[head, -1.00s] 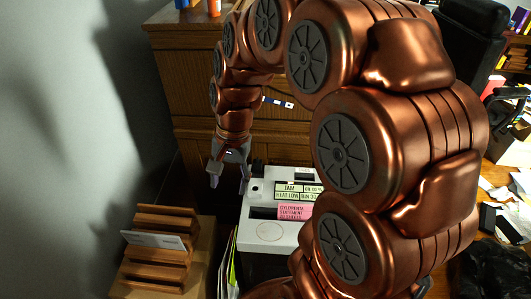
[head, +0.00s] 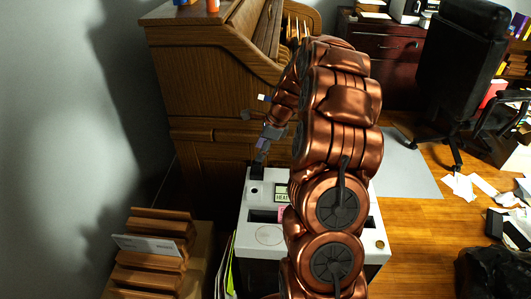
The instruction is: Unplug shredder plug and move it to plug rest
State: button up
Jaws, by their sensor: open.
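The white shredder (head: 262,214) stands at the centre, its top partly hidden by my copper arm. A small black block (head: 257,172) stands at its back left corner; I cannot tell whether it is the shredder plug. My gripper (head: 253,130) is open, above and behind that corner, in front of the wooden desk, with nothing seen between its fingers. One finger points down close above the black block; I cannot tell whether they touch. A small white and blue piece (head: 262,97) shows by my wrist against the desk; what it is is unclear. I cannot make out the plug rest.
A wooden roll-top desk (head: 190,75) stands behind the shredder. A slatted wooden rack (head: 155,262) holding an envelope is at the lower left. Upright papers (head: 227,270) stand beside the shredder. A black office chair (head: 460,60), scattered papers and a black bag (head: 490,272) lie to the right.

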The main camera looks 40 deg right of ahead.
aim_at(256, 162)
jog(key=shift+m, duration=0.6)
jog(key=shift+w+a+f, duration=0.1)
jog(key=shift+w+f, duration=0.3)
jog(key=shift+f, duration=1.05)
jog(key=shift+w+d+f, duration=0.1)
jog(key=shift+w+f, duration=0.3)
jog(key=shift+f, duration=1.05)
jog(key=shift+w+a+f, duration=0.1)
jog(key=shift+w+f, duration=0.3)
jog(key=shift+f, duration=1.05)
grip_shut()
jog(key=shift+r+p, duration=0.6)
jog(key=shift+p, duration=0.2)
